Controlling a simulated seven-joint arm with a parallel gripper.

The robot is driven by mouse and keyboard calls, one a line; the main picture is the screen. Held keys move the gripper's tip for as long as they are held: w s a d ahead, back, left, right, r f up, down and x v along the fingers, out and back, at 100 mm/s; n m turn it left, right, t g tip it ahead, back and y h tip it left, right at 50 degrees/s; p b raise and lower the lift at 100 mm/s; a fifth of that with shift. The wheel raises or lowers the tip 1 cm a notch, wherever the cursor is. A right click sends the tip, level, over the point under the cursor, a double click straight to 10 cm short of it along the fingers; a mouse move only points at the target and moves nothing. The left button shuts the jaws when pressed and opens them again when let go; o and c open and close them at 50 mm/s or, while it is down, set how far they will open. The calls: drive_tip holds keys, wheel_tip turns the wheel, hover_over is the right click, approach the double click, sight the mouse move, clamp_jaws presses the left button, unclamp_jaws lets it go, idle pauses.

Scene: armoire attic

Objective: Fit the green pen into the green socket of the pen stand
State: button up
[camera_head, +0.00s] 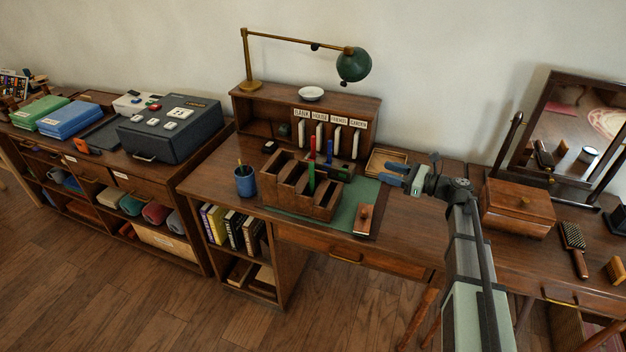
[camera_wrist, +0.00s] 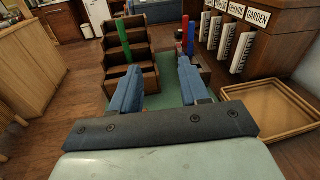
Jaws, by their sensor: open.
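The green pen (camera_head: 311,174) stands upright in a compartment of the stepped wooden organizer (camera_head: 290,196). In the wrist view the green pen (camera_wrist: 124,41) is ahead and left of my gripper (camera_wrist: 158,67). My gripper (camera_head: 388,174) is open and empty, above the right part of the desk and apart from the pen. The pen stand (camera_head: 344,166) is behind the organizer, with a red pen (camera_head: 313,147) and a blue pen (camera_head: 329,150) upright at it. The green socket cannot be made out. My right finger partly hides the stand in the wrist view.
A letter rack (camera_head: 330,136) with labelled slots stands at the back, under a green lamp (camera_head: 354,64). A shallow wooden tray (camera_wrist: 268,108) is right of my gripper. A blue cup (camera_head: 245,181) is left of the organizer. The green mat (camera_head: 358,205) has bare room.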

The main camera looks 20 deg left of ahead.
sight(312, 179)
drive_tip(key=s+a+g, duration=0.1)
drive_tip(key=s+a, duration=0.1)
drive_tip(key=a, duration=0.9)
drive_tip(key=s+a+g, duration=0.2)
drive_tip(key=s+a, duration=0.1)
drive_tip(key=a, duration=0.9)
drive_tip(key=shift+s+a+f+n+y, duration=0.15)
drive_tip(key=shift+s+f+n+y, duration=0.05)
drive_tip(key=shift+n+y, duration=0.2)
clamp_jaws()
